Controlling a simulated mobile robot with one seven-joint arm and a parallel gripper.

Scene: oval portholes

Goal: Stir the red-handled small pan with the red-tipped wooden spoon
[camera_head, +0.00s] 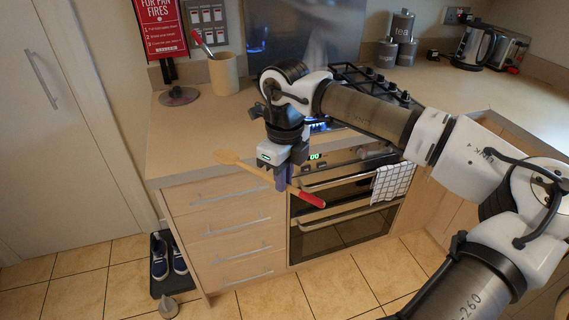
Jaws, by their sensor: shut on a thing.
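My gripper (284,184) is shut on the red-tipped wooden spoon (245,168). The spoon hangs in the air in front of the drawers and oven. Its wooden bowl points to the left and its red tip to the lower right. The hob (365,85) is mostly hidden behind my arm. I cannot make out the red-handled small pan; my arm and gripper cover part of the hob where blue light shows.
A beige utensil pot (223,74) stands at the back left of the counter (185,130). Canisters (402,40), a kettle (473,46) and a toaster (507,51) stand at the back right. A checked towel (391,183) hangs on the oven door. The left counter is largely clear.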

